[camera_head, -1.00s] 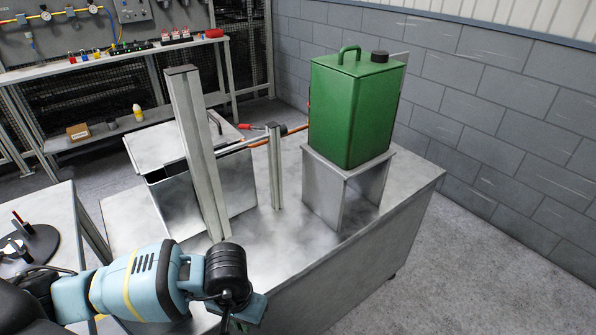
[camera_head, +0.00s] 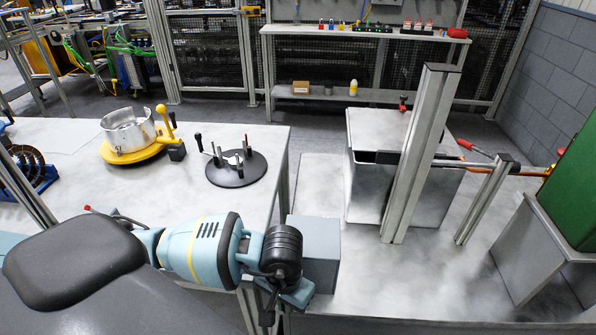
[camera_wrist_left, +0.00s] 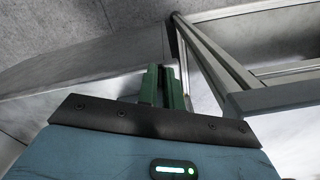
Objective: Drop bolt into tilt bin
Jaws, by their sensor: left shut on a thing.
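My left gripper (camera_wrist_left: 165,87) shows two green fingers close together in the left wrist view. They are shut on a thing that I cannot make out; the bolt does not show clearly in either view. In the head view the left arm ends low in the middle, above the bench's near left corner, and the fingertips are hidden. The metal bin (camera_head: 365,190) stands on the bench ahead and to the right of the arm's end, with a pale lid (camera_head: 381,130) on top. An upright post partly hides it. My right gripper is not in view.
The upright metal post (camera_head: 419,150) and a shorter post (camera_head: 484,203) stand beside the bin, with a red-handled bar (camera_head: 472,148) behind. The left table (camera_head: 75,190) carries a pot and a black round stand (camera_head: 236,168).

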